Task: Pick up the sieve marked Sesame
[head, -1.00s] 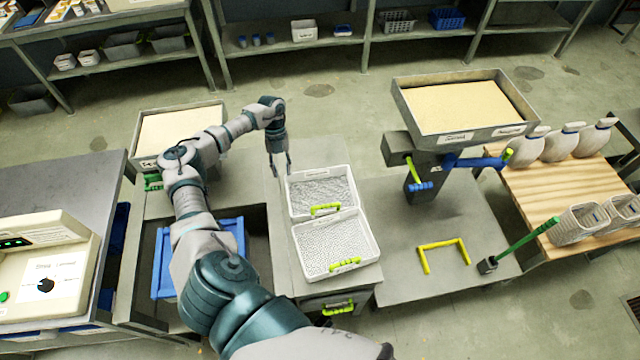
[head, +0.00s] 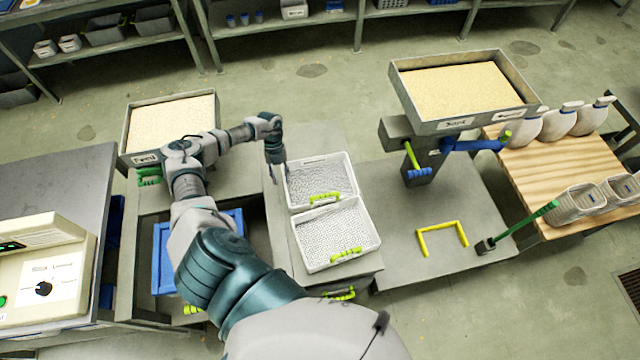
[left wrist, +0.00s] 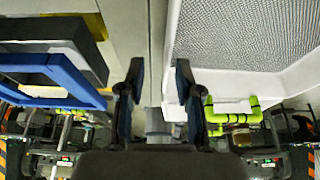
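Two white sieves with mesh floors and yellow-green handles sit one behind the other on a grey stand: a far sieve (head: 318,178) and a near sieve (head: 337,234). I cannot read a Sesame mark on either. My left gripper (head: 274,172) points down just left of the far sieve. In the left wrist view its two fingers (left wrist: 158,85) are apart with nothing between them. A white sieve wall (left wrist: 240,82) and a yellow-green handle (left wrist: 234,117) show right of the fingers, apart from them. My right gripper is not in view.
A blue frame (head: 161,262) lies left of the stand, partly behind my arm. Seed-filled hoppers stand at the back left (head: 127,130) and right (head: 440,126). A yellow bracket (head: 424,241) is on the grey bench. A wooden table (head: 550,160) holds bottles and baskets.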

